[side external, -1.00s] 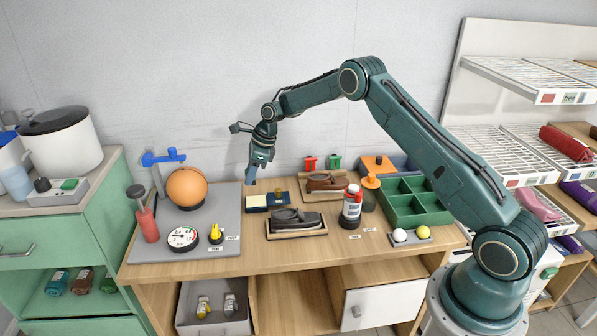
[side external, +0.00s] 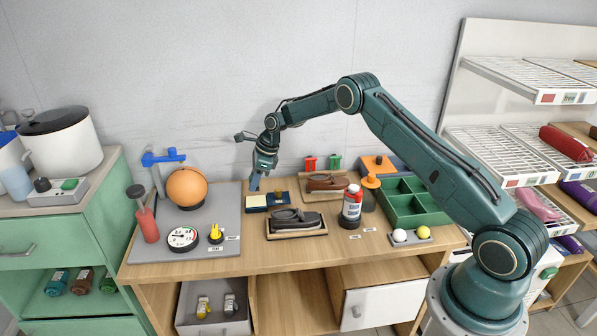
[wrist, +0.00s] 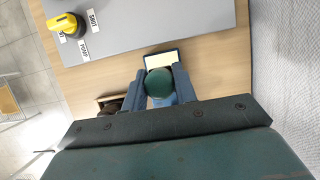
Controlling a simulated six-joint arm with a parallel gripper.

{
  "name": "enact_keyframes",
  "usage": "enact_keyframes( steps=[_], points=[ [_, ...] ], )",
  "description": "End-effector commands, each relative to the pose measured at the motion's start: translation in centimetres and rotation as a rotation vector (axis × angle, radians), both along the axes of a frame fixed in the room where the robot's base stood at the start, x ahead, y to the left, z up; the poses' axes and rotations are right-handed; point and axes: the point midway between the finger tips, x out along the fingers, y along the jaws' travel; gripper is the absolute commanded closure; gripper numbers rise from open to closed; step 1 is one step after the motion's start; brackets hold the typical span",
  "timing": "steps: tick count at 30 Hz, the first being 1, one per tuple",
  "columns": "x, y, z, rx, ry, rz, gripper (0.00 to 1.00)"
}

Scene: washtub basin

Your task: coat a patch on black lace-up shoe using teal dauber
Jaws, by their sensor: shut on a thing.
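My gripper (side external: 255,184) hangs over the back left of the wooden bench. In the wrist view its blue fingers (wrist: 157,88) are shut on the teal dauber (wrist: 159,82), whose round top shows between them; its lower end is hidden. A dark blue tray with a cream pad (side external: 256,201) lies just below the gripper, and the pad also shows in the wrist view (wrist: 163,59). I cannot tell whether the dauber touches it. The black lace-up shoe (side external: 296,217) lies in a shallow wooden tray (side external: 297,234), right of and nearer than the gripper.
A brown shoe (side external: 326,182) sits in another tray behind. The green divided box (side external: 410,203) is farther right. The grey board with an orange ball (side external: 187,187) and a gauge (side external: 183,238) lies to the left.

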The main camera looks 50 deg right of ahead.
Motion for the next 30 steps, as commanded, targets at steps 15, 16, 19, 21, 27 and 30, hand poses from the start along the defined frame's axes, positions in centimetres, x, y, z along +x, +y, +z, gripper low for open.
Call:
enact_keyframes(
  steps=[15,16,19,21,27,30],
  points=[
    [0.0,0.0,-3.5,0.0,0.0,0.001,0.9],
    [0.0,0.0,-3.6,0.0,0.0,0.001,0.9],
    [0.0,0.0,-3.8,0.0,0.0,0.001,0.9],
    [0.0,0.0,-3.8,-0.001,-0.001,0.001,0.9],
    [0.0,0.0,-3.8,-0.001,-0.001,0.001,0.9],
    [0.0,0.0,-3.8,-0.001,-0.001,0.001,0.9]
  ],
)
